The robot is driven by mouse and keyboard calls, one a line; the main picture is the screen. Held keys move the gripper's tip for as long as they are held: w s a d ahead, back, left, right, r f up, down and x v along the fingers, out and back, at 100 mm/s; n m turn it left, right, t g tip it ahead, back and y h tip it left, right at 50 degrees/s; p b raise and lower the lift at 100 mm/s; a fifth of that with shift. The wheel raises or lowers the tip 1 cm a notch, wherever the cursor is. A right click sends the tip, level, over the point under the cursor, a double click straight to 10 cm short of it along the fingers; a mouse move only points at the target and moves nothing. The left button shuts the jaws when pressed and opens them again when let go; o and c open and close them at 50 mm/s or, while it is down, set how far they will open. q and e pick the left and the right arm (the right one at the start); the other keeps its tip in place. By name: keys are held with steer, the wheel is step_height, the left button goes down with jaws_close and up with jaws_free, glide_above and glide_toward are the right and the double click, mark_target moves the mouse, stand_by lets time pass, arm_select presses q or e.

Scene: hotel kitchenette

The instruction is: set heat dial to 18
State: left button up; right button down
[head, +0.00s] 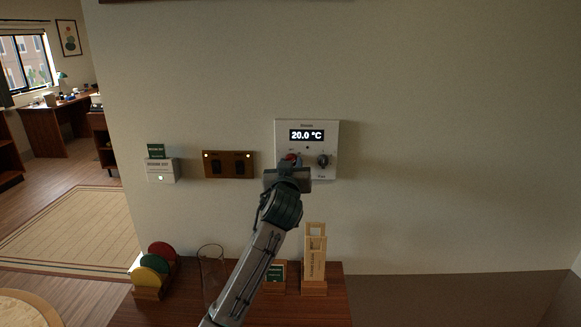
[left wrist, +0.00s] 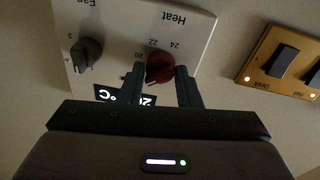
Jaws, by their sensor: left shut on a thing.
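The white thermostat panel (head: 330,128) is on the wall, and its display (head: 306,135) reads 20.0 °C. My left gripper (head: 289,164) is at the panel's lower left, shut on the red heat dial (head: 291,157), which it mostly hides in the head view. In the left wrist view the panel (left wrist: 120,35) appears upside down. There the heat dial (left wrist: 160,68) sits between the two fingers of the left gripper (left wrist: 160,75), near the marks 20, 22 and 24. My right gripper is not in view.
The dark fan dial (head: 323,161) is close to the right of my gripper. A brown switch plate (head: 229,164) and a white card holder (head: 161,170) are to the left. Below, a wooden counter (head: 190,312) holds colored discs (head: 154,263), a glass (head: 211,262) and a wooden stand (head: 314,262).

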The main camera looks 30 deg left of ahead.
arm_select(q)
steer(key=o, duration=0.9)
steer(key=shift+o, duration=0.2)
steer(key=b+v, duration=0.3)
steer(key=v, duration=0.7)
steer(key=shift+s+d, duration=0.2)
steer(key=shift+s, duration=0.15)
